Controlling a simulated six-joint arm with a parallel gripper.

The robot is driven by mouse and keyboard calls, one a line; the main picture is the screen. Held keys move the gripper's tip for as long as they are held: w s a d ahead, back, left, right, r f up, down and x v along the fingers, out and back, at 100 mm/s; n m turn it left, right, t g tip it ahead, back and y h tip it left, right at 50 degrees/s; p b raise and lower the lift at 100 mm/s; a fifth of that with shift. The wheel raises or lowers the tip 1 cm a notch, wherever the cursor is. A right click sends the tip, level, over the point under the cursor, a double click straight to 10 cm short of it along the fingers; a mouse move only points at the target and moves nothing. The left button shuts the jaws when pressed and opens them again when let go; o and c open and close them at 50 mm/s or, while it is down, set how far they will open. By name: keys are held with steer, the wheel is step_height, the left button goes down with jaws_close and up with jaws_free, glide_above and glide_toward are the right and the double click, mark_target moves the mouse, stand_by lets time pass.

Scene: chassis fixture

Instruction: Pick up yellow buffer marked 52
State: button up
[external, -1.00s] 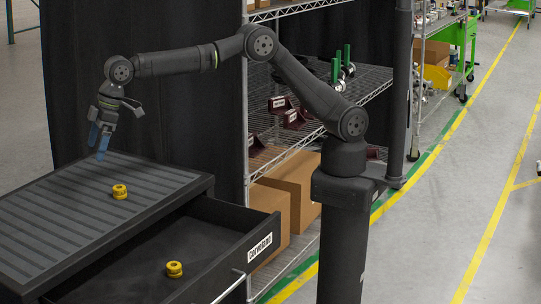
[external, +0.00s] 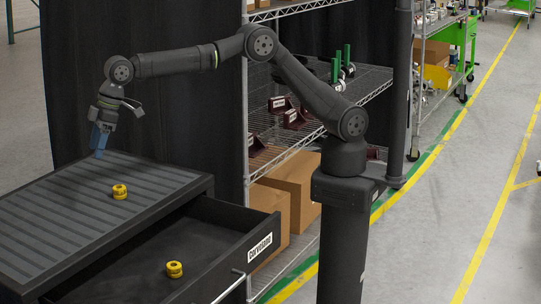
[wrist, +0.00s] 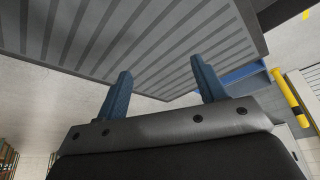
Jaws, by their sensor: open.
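One yellow buffer (external: 119,192) stands on the ribbed dark top of the cabinet (external: 60,215) in the external view. A second yellow buffer (external: 174,269) lies in the open drawer (external: 215,235). Any number on either buffer is too small to read. My gripper (external: 98,154) hangs above the far left part of the cabinet top, up and to the left of the first buffer, apart from it. In the wrist view its two blue fingers (wrist: 160,88) are spread with nothing between them. No buffer shows in the wrist view.
A wire shelf unit (external: 375,82) with dark red parts and cardboard boxes (external: 285,190) stands right of the cabinet. A black curtain (external: 150,120) hangs behind the cabinet. The ribbed top is clear around the first buffer.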

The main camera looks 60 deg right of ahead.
steer(key=n+g+h, duration=0.2)
steer(key=n, duration=0.1)
glide_above(119, 186)
steer(key=f, duration=1)
steer(key=shift+s+d+f, duration=0.15)
steer(key=shift+s+d, duration=0.05)
steer(key=shift+s, duration=0.15)
steer(key=shift+a+f, duration=0.2)
steer(key=shift+f, duration=1.35)
steer(key=shift+a+f, duration=0.2)
steer(key=shift+f, duration=1.35)
steer(key=c, duration=1.1)
